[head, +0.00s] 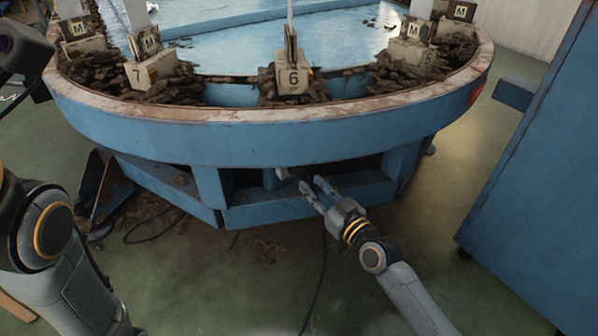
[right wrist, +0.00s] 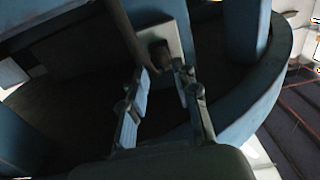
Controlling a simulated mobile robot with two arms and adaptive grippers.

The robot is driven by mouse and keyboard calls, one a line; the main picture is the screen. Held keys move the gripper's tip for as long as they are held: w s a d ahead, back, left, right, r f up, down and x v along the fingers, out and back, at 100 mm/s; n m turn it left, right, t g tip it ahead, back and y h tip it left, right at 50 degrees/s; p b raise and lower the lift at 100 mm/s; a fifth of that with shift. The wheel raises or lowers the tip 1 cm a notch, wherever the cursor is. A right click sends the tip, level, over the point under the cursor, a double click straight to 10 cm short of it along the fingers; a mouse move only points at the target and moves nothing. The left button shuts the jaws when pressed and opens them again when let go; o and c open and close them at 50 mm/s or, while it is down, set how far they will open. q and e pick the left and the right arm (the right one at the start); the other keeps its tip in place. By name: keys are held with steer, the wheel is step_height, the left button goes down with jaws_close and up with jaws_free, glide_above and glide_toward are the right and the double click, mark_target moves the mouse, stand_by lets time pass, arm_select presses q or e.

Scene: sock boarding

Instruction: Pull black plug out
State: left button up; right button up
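My right gripper (head: 313,186) reaches under the rim of the round blue machine, at an opening in its base. In the right wrist view its two fingers (right wrist: 163,87) are apart, with nothing visibly held between them. Just beyond the fingertips is a pale grey socket box (right wrist: 174,36). A dark shape at its face, seemingly the black plug (right wrist: 160,52), lies roughly in line with the gap between the fingers. A dark cable or bar runs down beside it. The plug is too dark to outline and cannot be made out in the head view. My left gripper is out of view.
The round blue machine (head: 290,138) carries numbered blocks and dark piles on its rim. A thin dark cable (head: 322,275) lies on the green floor. A blue cabinet (head: 535,170) stands at the right. A dark blue pedal-like frame (head: 103,190) stands left of the base.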

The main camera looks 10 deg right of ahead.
mark_target(305, 178)
steer(key=shift+x, duration=0.95)
steer(key=shift+x, duration=1.25)
steer(key=shift+b+x, duration=0.45)
steer(key=shift+x, duration=0.9)
steer(key=shift+s, duration=0.15)
steer(key=shift+f, duration=0.1)
stand_by(0.4)
steer(key=c, duration=0.6)
steer(key=o, duration=0.8)
steer(key=shift+c, duration=0.2)
steer(key=shift+s+d+p, duration=0.1)
steer(key=shift+p, duration=0.2)
